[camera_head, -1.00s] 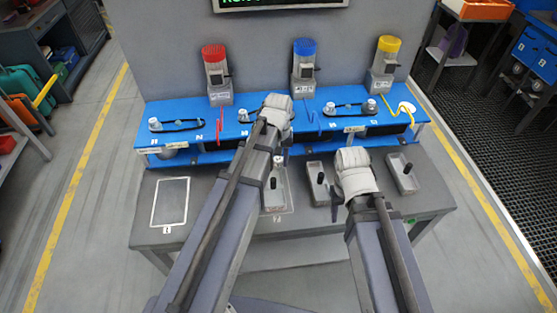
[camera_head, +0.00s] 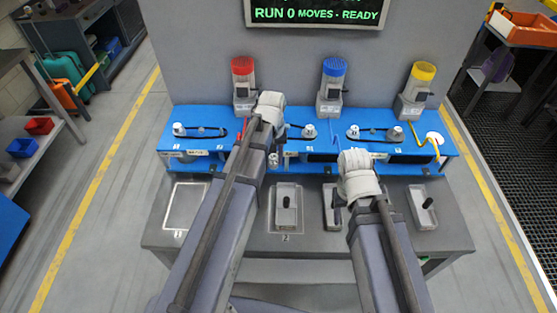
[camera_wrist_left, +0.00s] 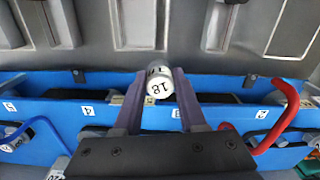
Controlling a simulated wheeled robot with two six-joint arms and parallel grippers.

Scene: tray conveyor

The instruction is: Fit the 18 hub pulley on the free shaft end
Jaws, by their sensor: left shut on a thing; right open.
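The hub pulley marked 18 (camera_wrist_left: 160,84) is a short pale-grey cylinder. In the left wrist view it sits between the fingers of my left gripper (camera_wrist_left: 159,90), which is shut on it. In the head view the pulley (camera_head: 273,159) shows beside my left arm, above the grey bench front and apart from the blue deck (camera_head: 218,142). Metal shaft tops stand on the deck, one in the middle section (camera_head: 310,131); I cannot tell which is the free shaft end. My right gripper (camera_head: 339,213) is open, low over a grey tray, its fingers partly hidden by the arm.
Grey trays with dark posts line the bench front, one left of my right arm (camera_head: 286,221) and one at the right (camera_head: 424,218). Red-, blue- and yellow-topped units stand behind the deck. A red bent handle (camera_wrist_left: 283,117) rises near the left gripper in the wrist view.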

